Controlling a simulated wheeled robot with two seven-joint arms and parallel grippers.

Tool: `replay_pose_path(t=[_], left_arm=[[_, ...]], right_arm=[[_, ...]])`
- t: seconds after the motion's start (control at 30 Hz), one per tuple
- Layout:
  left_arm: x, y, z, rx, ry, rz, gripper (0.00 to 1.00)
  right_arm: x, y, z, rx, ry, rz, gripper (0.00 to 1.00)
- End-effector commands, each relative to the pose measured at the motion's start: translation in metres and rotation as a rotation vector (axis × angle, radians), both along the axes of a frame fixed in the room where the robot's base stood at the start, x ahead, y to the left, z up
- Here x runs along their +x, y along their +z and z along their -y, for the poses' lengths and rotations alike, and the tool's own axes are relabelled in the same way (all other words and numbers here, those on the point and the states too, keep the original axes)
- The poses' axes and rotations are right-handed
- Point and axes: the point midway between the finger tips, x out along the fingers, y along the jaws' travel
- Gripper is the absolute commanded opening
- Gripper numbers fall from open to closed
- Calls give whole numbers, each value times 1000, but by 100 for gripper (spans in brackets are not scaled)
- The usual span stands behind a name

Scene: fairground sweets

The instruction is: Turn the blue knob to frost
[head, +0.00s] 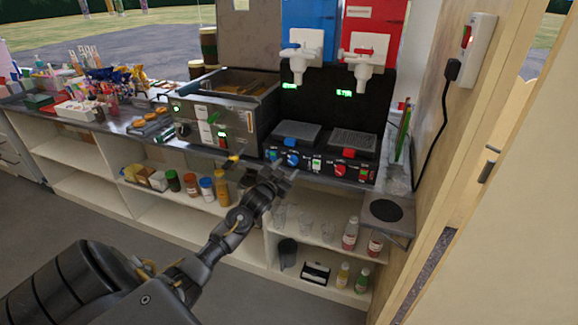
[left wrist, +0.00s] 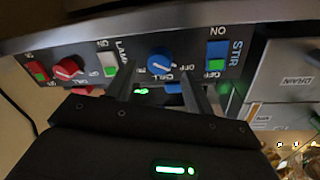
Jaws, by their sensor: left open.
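The blue knob (head: 293,159) is on the black front panel of the two-tank slush machine, under the blue tank (head: 308,27). In the left wrist view the blue knob (left wrist: 161,61) carries a pale pointer line; the small lettering around it is partly unreadable. My left gripper (head: 281,172) is open in front of the panel. In the left wrist view its two fingers (left wrist: 160,82) stand on either side below the knob, with the knob showing between and beyond their tips. I cannot tell whether they touch it. My right gripper is not in view.
A blue STIR switch (left wrist: 214,56), a white lamp switch (left wrist: 108,58) and a red knob (left wrist: 68,68) share the panel. A metal fryer (head: 220,115) stands left of the machine. The wooden wall (head: 450,130) bounds the right. Shelves of bottles lie below the counter.

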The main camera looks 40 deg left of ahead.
Motion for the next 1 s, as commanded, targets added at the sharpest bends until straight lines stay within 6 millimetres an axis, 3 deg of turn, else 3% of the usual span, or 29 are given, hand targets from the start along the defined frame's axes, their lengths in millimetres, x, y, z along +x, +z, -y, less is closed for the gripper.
replay_pose_path(t=[0.2, 0.53, 0.87, 1.0], left_arm=[[21, 0, -4, -1, -1, 0, 52], [24, -1, -5, 0, -1, 0, 52], [24, -1, -5, 0, -1, 0, 11], [24, -1, -5, 3, -2, -2, 8]], right_arm=[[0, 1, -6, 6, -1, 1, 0], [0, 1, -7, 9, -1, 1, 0], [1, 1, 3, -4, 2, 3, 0], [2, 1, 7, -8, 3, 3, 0]])
